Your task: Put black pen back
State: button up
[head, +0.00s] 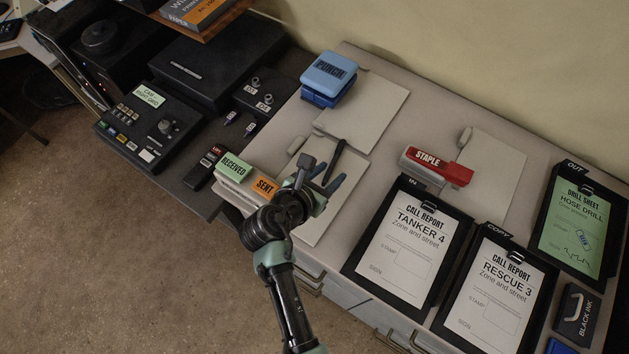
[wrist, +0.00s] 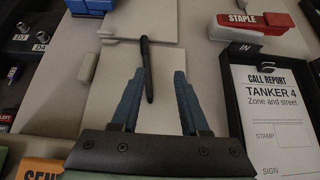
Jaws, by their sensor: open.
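The black pen (head: 335,160) lies on a pale rectangular mat (head: 318,229) in the middle of the desk. In the wrist view the pen (wrist: 147,62) points up the picture, its lower end beside the tip of the left finger. My gripper (head: 326,178) is open and empty over the mat. In the wrist view its two blue fingers (wrist: 160,76) stand apart, with the pen's lower end between them, nearer the left one. I cannot tell whether a finger touches the pen. My gripper hides part of the mat in the head view.
A blue PUNCH (head: 329,78) stands behind on another pale mat. A red STAPLE stapler (head: 438,166) and black clipboard trays (head: 405,241) lie to the right. RECEIVED (head: 233,166) and SENT (head: 265,187) blocks are close on the left, near the black consoles (head: 148,120).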

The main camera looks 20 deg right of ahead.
jog(key=v, duration=1.1)
jog(key=w+a+r+m+t+y, duration=0.2)
jog(key=w+r+m+t, duration=0.4)
jog(key=r, duration=0.8)
jog(key=w+a+r+m+t+y, duration=0.25)
jog(key=w+r+m, duration=0.5)
jog(key=r, duration=0.55)
jog(key=s+r+m+t+y, duration=0.1)
jog(key=s+r+m+t, duration=0.3)
jog(key=r, duration=0.7)
jog(key=s+a+r+m+t+y, duration=0.1)
jog(key=s+r+m+t, duration=0.3)
jog(key=r, duration=0.7)
jog(key=s+a+r+m+t+y, duration=0.1)
jog(key=s+r+m+t, duration=0.3)
jog(key=r, duration=0.7)
jog(key=shift+s+y, duration=0.4)
jog(key=shift+y, duration=0.15)
jog(key=shift+d+f, duration=0.1)
